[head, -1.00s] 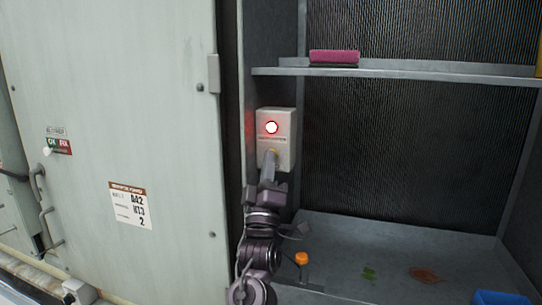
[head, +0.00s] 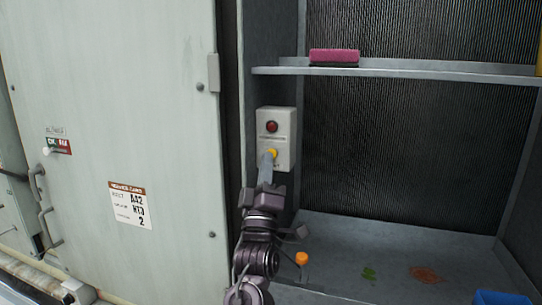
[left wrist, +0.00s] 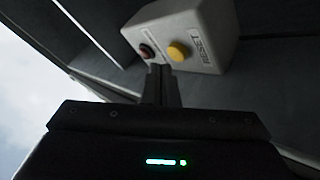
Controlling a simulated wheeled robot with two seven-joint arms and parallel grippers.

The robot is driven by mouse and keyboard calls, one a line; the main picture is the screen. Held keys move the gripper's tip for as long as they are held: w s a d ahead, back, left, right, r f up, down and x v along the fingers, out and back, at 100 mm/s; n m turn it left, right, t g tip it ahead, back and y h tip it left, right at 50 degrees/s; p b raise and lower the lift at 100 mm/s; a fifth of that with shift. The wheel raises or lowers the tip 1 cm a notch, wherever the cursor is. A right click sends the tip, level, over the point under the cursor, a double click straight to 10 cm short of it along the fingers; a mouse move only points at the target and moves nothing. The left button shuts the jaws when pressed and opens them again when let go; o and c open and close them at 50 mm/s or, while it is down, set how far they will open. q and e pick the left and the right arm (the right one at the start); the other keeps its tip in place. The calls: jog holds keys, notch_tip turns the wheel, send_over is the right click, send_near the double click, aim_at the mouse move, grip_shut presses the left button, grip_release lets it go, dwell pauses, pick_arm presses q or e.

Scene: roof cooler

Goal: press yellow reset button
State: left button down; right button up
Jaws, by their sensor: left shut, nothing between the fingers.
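The yellow reset button (head: 272,153) is on the lower front of a pale control box (head: 289,140) on the cabinet's inner left wall. A dark red lamp (head: 271,127), now unlit, sits above it. My left gripper (head: 268,158) is shut and empty, its fingertips just below the button. In the left wrist view the yellow button (left wrist: 178,51) shows whole beside the RESET label (left wrist: 203,50), and the shut fingertips (left wrist: 160,70) are close to the box, seemingly apart from the button. My right gripper is not in view.
A pink brush-like block (head: 334,56) lies on the metal shelf (head: 420,71). Below are an orange-topped knob (head: 301,258), a green leaf (head: 369,273), a brown leaf (head: 425,274) and a blue container (head: 500,300). A large cabinet door (head: 115,130) stands at left.

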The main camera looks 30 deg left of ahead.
pick_arm(q)
jog(key=shift+s+d+b, duration=0.15)
jog(key=shift+s+d, duration=0.05)
jog(key=shift+s, duration=0.6)
jog(key=shift+s+d+b, duration=0.15)
jog(key=shift+s, duration=0.65)
jog(key=shift+s+d+b, duration=0.15)
jog(key=shift+s+d, duration=0.05)
jog(key=shift+s, duration=0.6)
